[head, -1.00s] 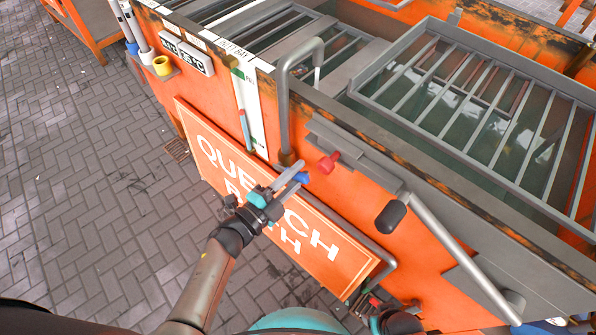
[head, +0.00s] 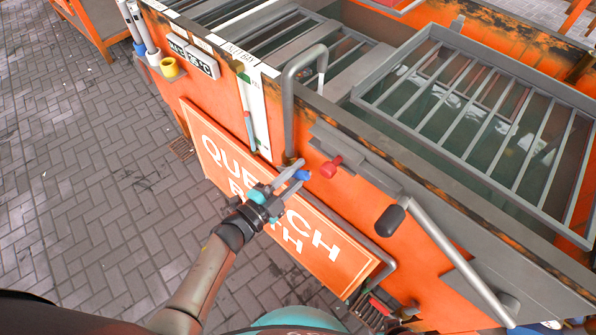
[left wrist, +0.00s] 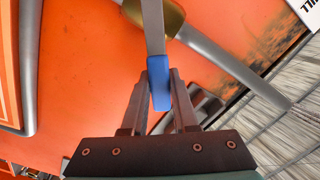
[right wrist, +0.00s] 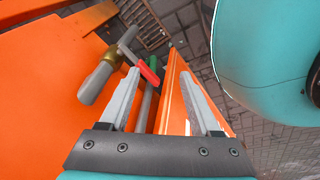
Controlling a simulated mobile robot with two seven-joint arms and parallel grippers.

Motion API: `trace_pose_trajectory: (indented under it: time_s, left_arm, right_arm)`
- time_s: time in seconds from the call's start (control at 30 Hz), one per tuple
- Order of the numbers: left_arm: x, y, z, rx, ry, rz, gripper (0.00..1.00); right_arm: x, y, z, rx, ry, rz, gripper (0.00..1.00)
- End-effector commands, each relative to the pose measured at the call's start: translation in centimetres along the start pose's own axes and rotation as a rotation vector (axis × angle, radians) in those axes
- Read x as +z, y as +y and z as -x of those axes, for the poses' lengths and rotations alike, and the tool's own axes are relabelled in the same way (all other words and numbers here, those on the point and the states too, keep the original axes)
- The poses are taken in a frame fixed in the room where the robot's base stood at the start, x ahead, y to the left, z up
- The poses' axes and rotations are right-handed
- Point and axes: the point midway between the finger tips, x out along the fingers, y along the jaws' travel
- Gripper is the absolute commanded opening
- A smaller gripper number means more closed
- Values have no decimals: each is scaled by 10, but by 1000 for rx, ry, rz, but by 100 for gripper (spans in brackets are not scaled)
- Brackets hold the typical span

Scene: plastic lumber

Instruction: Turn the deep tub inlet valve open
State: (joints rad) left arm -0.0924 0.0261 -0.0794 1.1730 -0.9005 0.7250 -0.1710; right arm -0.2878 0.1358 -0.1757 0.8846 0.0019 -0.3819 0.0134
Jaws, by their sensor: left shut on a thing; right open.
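A valve with a blue-tipped lever (head: 302,175) sits on the orange tub wall below the tall bent grey pipe (head: 290,95). My left gripper (head: 289,178) is shut on the blue grip. In the left wrist view, the blue grip (left wrist: 159,82) lies between both fingers, and its flat metal lever (left wrist: 153,28) runs up to a brass valve body (left wrist: 174,16). My right gripper (right wrist: 160,78) is open and empty. Ahead of it in the right wrist view is another valve, with a red lever (right wrist: 148,72) and brass body (right wrist: 114,58). Which tub each valve feeds cannot be read.
A red knob (head: 330,166) sticks out right of the blue grip. The orange Quench Bath sign (head: 330,255) hangs below. A barred basket (head: 480,115) sits over the tub. Paving at left is clear.

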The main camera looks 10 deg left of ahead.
Motion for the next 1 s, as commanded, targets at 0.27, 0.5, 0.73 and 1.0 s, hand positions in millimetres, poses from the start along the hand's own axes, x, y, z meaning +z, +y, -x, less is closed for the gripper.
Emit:
trace_pose_trajectory:
  time_s: [0.27,0.5,0.73,1.0]
  left_arm:
    - [1,0,1,1,-2,-1,49]
    - [0,0,0,1,-1,-1,57]
    - [0,0,8,2,-1,-1,57]
    - [0,0,60,5,-4,-1,57]
  right_arm:
    - [0,0,0,0,-1,1,64]
    - [0,0,0,0,-1,0,64]
    - [-1,0,2,0,7,0,64]
    - [25,13,2,16,-5,1,64]
